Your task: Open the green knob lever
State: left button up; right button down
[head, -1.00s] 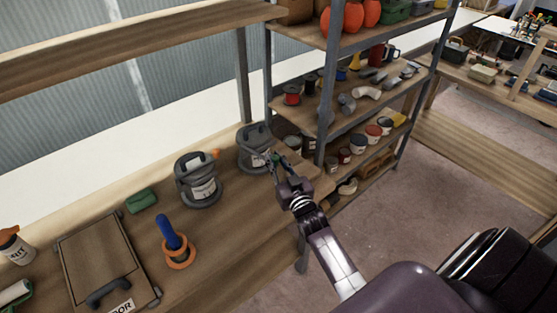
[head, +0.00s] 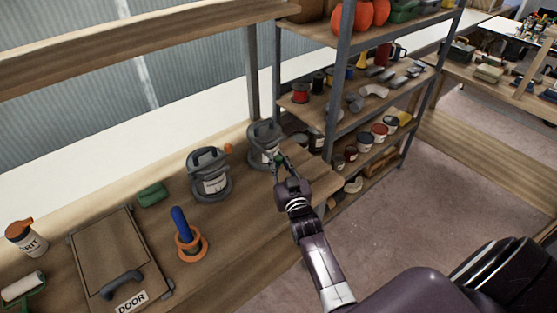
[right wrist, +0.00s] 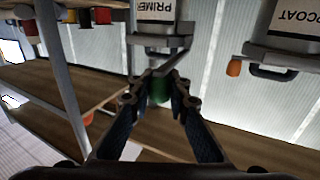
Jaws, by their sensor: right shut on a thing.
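The green knob lever (right wrist: 159,90) is on the grey can labelled PRIMER (right wrist: 152,28), which appears upside down in the right wrist view. In the head view this can (head: 264,143) stands near the right end of the wooden bench. My right gripper (right wrist: 159,88) is shut on the green knob, with its two fingers on either side of it. In the head view my right gripper (head: 280,162) reaches the can's front right side and hides most of the knob. My left gripper is not in view.
A second grey can (head: 208,176) with an orange knob (head: 228,148) stands left of the first. A shelf post (head: 338,90) rises close right of my gripper.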

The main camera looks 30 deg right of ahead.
jog(key=shift+r, duration=0.1)
jog(key=c, duration=1.8)
grip_release()
jog(key=v, duration=1.2)
